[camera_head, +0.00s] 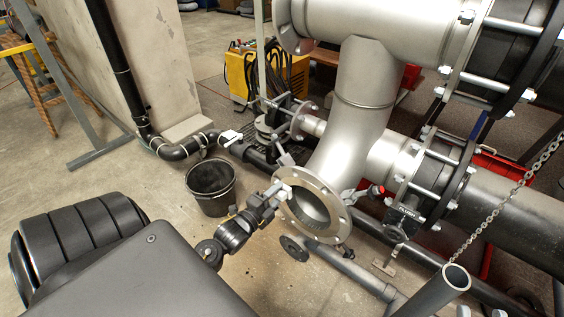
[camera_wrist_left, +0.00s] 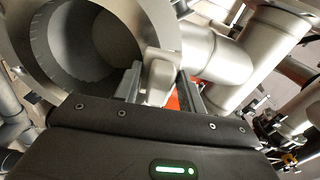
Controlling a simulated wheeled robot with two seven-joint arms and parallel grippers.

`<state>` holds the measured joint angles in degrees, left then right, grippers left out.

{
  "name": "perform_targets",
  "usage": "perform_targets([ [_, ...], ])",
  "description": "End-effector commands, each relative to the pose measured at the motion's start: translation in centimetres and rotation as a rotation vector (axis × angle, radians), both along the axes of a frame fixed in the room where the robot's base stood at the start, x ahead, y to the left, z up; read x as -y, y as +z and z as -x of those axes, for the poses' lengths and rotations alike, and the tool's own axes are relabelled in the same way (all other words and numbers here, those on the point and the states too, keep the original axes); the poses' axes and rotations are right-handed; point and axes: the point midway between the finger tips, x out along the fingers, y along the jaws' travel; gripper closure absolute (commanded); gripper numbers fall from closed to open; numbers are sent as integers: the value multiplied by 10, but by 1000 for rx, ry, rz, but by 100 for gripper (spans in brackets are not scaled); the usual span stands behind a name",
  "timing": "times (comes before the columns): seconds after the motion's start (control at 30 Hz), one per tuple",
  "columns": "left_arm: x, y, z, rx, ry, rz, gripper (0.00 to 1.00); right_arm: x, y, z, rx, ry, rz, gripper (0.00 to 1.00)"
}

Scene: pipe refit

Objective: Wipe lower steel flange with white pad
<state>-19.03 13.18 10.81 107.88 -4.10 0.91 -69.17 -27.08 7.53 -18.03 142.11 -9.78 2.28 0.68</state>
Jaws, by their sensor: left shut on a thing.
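The lower steel flange (camera_head: 342,216) is a round bolted ring at the open end of the grey branch pipe, low in the middle of the head view. Its rim also fills the upper left of the left wrist view (camera_wrist_left: 32,62). My left gripper (camera_head: 275,192) is at the flange's left edge, shut on a small white pad (camera_wrist_left: 158,80). The pad is between the two fingers, close against the rim; whether it touches cannot be told. My right gripper is not in view.
A black bucket (camera_head: 211,187) stands on the floor left of the flange. A flat dark ring (camera_head: 294,248) lies below the flange. A chain (camera_head: 511,198) hangs at the right beside large pipes. A yellow machine (camera_head: 240,75) stands behind.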

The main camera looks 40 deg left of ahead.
Motion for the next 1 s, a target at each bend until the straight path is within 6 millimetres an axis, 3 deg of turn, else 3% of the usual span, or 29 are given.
perform_targets([
  [0.47, 0, 0, 6, -1, 0, 0, 81, 0, 3, 0, 0, 0, 0, 64],
  [0.8, 1, 1, 32, -2, 0, 0, 81, 0, 16, 0, 0, 0, 0, 64],
  [1.0, 1, 0, 34, 0, 0, 0, 81, 0, 15, 0, 0, 0, 0, 64],
])
